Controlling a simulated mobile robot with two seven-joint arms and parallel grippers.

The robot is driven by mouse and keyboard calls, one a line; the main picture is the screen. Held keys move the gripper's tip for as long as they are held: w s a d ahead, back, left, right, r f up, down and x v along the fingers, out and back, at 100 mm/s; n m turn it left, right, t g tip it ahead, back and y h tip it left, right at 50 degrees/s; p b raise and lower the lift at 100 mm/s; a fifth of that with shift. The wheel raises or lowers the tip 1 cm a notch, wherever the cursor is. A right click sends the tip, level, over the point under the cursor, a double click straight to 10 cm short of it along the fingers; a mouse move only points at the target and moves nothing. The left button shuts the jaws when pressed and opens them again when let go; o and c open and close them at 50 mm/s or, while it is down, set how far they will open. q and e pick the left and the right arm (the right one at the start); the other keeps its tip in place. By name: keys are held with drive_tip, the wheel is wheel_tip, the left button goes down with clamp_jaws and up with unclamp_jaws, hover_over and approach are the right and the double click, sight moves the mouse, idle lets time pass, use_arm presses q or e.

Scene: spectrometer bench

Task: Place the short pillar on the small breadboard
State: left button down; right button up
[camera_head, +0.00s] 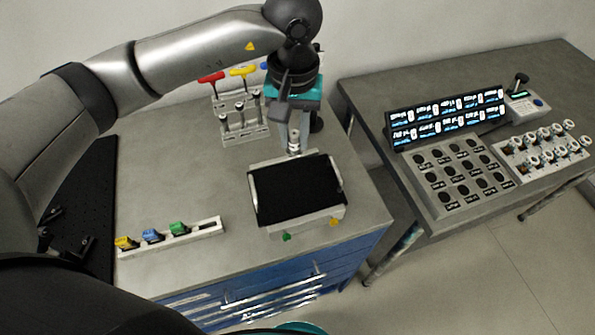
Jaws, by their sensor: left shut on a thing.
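My left gripper (294,141) reaches down from above at the back middle of the grey bench. It is shut on a small silvery post (294,148), which looks like the short pillar; the fingers hide part of it. The post is upright, just behind the far edge of a flat black board (297,190), which looks like the small breadboard. I cannot tell whether the post's foot touches anything. The board's black top is bare, with pale side handles and a light front edge bearing a green and a yellow knob.
A metal rack (240,121) with red, yellow and blue handled tools stands left of the gripper. A pale strip (205,229) with coloured blocks lies front left. A large black perforated board (95,215) is at far left. A second table (370,100) holds labelled panels.

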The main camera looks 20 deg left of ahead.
use_arm(q)
wheel_tip(320, 180, down, 12)
drive_tip(key=shift+d+f+p, duration=0.1)
drive_tip(key=shift+f+p, duration=0.15)
drive_tip(key=shift+p, duration=0.35)
drive_tip(key=shift+f, duration=0.2)
use_arm(e)
drive_tip(key=shift+d+r, duration=0.4)
drive_tip(key=shift+r, duration=0.3)
use_arm(q)
drive_tip(key=shift+f, duration=0.15)
drive_tip(key=c, duration=0.7)
unclamp_jaws()
use_arm(e)
drive_tip(key=shift+f, duration=0.15)
use_arm(q)
drive_tip(key=shift+r, duration=0.25)
wheel_tip(320, 180, up, 12)
drive_tip(key=shift+f+b, duration=0.1)
drive_tip(key=shift+b, duration=0.9)
use_arm(e)
drive_tip(key=shift+f, duration=0.85)
